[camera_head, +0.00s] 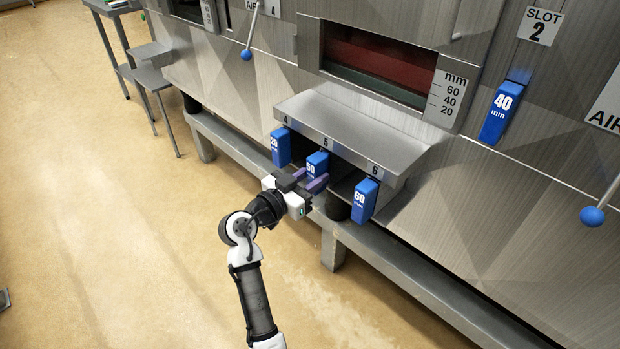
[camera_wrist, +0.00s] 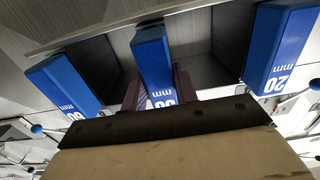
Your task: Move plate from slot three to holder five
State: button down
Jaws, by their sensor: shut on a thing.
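A holder shelf (camera_head: 345,132) with bays marked 4, 5 and 6 is mounted low on the machine front. A plate with a blue handle (camera_head: 317,163) is at holder five, the middle bay. My gripper (camera_head: 309,181) is there, and its purple fingers are shut on that handle. In the wrist view the middle handle (camera_wrist: 153,60) lies between the fingers, and its number is partly hidden. How far the plate sits in the bay is hard to tell. No slot three label is in view; a "SLOT 2" label (camera_head: 540,25) is at the upper right.
A 20 mm blue handle (camera_head: 281,147) is in holder four and a 60 mm handle (camera_head: 364,199) in holder six, close on either side. A 40 mm handle (camera_head: 505,112) hangs under slot two. A blue-knobbed lever (camera_head: 593,216) juts out at right. The floor in front is clear.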

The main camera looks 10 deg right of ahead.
jog(key=shift+w+d, duration=0.15)
jog(key=shift+d, duration=0.15)
jog(key=c, duration=1)
grip_release()
jog(key=b+v, duration=0.2)
jog(key=v, duration=1.1)
jog(key=shift+s+a, duration=0.25)
jog(key=shift+a, duration=0.1)
